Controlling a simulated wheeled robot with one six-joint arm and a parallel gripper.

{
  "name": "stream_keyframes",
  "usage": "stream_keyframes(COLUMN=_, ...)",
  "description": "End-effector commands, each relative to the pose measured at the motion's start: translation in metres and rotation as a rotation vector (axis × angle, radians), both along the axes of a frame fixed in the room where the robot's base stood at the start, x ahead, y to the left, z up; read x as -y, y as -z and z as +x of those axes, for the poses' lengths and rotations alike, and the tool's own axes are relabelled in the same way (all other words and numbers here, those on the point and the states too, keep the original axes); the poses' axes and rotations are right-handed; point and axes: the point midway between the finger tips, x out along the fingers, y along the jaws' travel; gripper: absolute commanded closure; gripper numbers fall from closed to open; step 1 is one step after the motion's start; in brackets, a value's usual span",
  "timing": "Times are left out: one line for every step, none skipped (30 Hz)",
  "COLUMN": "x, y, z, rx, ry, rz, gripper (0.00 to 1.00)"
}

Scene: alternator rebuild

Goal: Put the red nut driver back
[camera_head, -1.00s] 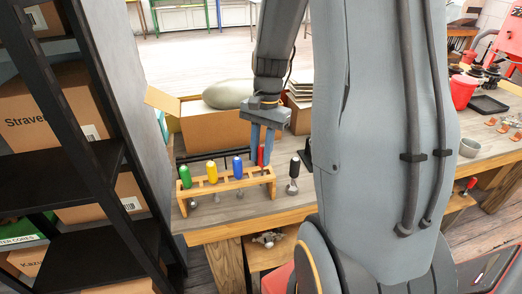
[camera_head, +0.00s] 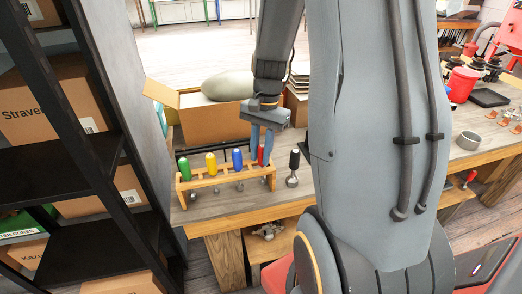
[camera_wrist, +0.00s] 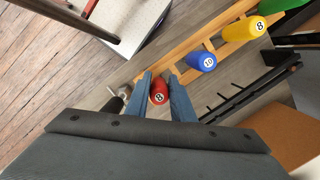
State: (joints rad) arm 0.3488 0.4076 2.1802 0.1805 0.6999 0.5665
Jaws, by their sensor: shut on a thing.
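The red nut driver (camera_head: 261,154) stands upright at the right end of the wooden rack (camera_head: 226,180). My gripper (camera_head: 262,150) comes down from above and is shut on its red handle. In the wrist view the red handle (camera_wrist: 159,92) sits between my two blue fingers (camera_wrist: 160,88). The green (camera_head: 184,168), yellow (camera_head: 211,162) and blue (camera_head: 237,159) drivers stand in the rack to its left. Whether the red driver's shaft is fully seated in its slot I cannot tell.
An open cardboard box (camera_head: 215,124) with a grey rounded thing is behind. A black shelf (camera_head: 60,160) rises at the left. A black rail with pegs (camera_wrist: 245,95) lies behind the rack.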

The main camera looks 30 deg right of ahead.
Motion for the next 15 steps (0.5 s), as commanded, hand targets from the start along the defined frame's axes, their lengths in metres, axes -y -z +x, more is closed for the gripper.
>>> stream_keyframes(x=0.0001, y=0.0003, z=0.0002, rx=0.000, ry=0.000, rz=0.000, gripper=1.00)
stream_keyframes(x=0.0001, y=0.0002, z=0.0002, rx=0.001, ry=0.000, rz=0.000, gripper=1.00)
stream_keyframes(x=0.0001, y=0.0001, z=0.0003, rx=0.001, ry=0.000, rz=0.000, gripper=1.00)
stream_keyframes(x=0.0001, y=0.0000, z=0.0003, rx=0.001, ry=0.000, rz=0.000, gripper=1.00)
stream_keyframes(x=0.0001, y=0.0000, z=0.0003, rx=0.001, ry=0.000, rz=0.000, gripper=1.00)
stream_keyframes(x=0.0001, y=-0.0001, z=0.0003, rx=0.001, ry=0.000, rz=0.000, gripper=0.73)
stream_keyframes(x=0.0001, y=-0.0001, z=0.0003, rx=0.001, ry=0.000, rz=0.000, gripper=0.68)
stream_keyframes(x=0.0002, y=0.0000, z=0.0003, rx=0.001, ry=0.000, rz=0.000, gripper=0.63)
stream_keyframes(x=0.0002, y=0.0000, z=0.0003, rx=0.001, ry=0.000, rz=0.000, gripper=0.56)
stream_keyframes(x=0.0002, y=0.0000, z=0.0003, rx=0.001, ry=0.000, rz=0.000, gripper=0.56)
stream_keyframes(x=0.0002, y=0.0000, z=0.0003, rx=0.001, ry=0.000, rz=0.000, gripper=0.56)
stream_keyframes(x=0.0002, y=-0.0001, z=0.0003, rx=0.001, ry=0.000, rz=0.000, gripper=0.56)
stream_keyframes(x=0.0002, y=-0.0001, z=0.0003, rx=0.001, ry=0.000, rz=0.000, gripper=0.56)
stream_keyframes(x=0.0002, y=-0.0001, z=0.0003, rx=0.001, ry=0.000, rz=0.000, gripper=0.56)
stream_keyframes(x=0.0001, y=-0.0001, z=0.0004, rx=0.001, ry=0.000, rz=0.000, gripper=0.56)
